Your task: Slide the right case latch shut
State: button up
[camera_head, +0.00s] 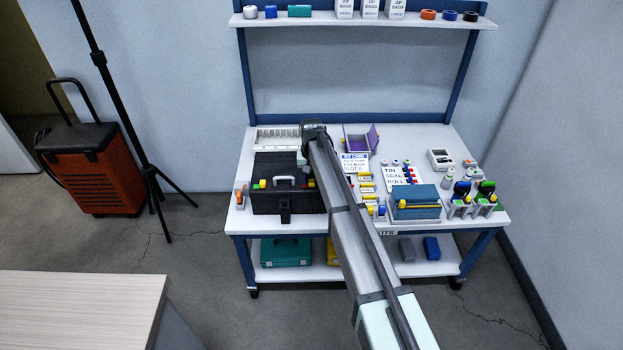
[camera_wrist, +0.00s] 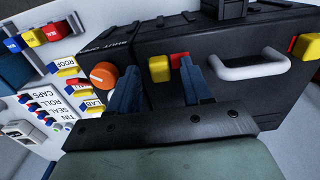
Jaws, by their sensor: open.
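The black case (camera_head: 272,203) stands on the left part of the workbench; its front fills much of the wrist view (camera_wrist: 222,92). A pale handle (camera_wrist: 250,69) is on its front. The right case latch (camera_wrist: 160,69) is a yellow block with a red patch (camera_wrist: 179,60) beside it on the handle side. My gripper (camera_wrist: 158,64) is open, its blue fingers on either side of the yellow block; I cannot tell if either touches it. The other yellow latch (camera_wrist: 305,46) is beyond the handle, also beside red. In the head view my arm hides the fingers.
An orange round cap (camera_wrist: 103,75) is close to the finger away from the handle. Small labelled parts and cards (camera_head: 355,163) lie right of the case. A blue box (camera_head: 415,203) stands further right. A white slotted rack (camera_head: 276,138) is behind the case.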

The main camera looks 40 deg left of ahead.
jog(key=shift+f, duration=0.2)
jog(key=shift+c, duration=0.5)
grip_shut()
